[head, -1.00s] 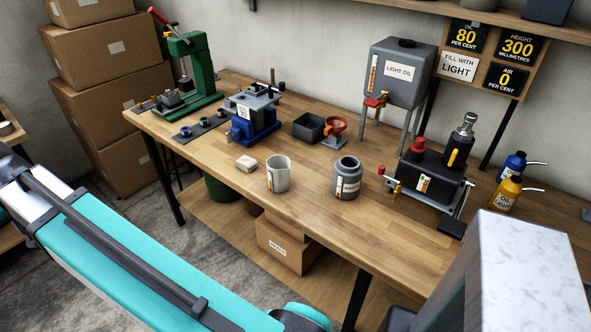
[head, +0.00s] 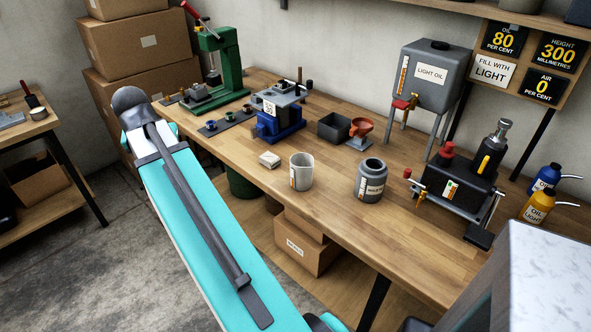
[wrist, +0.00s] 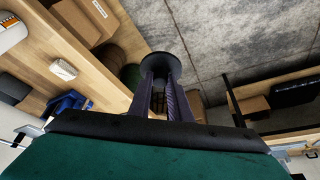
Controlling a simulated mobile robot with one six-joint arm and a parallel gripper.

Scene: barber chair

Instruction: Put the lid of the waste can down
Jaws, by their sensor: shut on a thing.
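In the wrist view my gripper (wrist: 162,90) is shut on a small dark round piece, which I take to be the lid (wrist: 160,64). The lid is at the fingertips, held up in the air, and its far side is hidden. A dark green can (head: 243,182) stands on the low shelf under the workbench in the head view, mostly hidden by my arm and the bench. It also shows in the wrist view (wrist: 131,76), just left of the lid and partly behind it. The head view does not show my gripper.
A carton (head: 303,246) is on the low shelf near the can. Stacked boxes (head: 135,45) stand behind. Concrete floor (head: 100,270) is open at the left.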

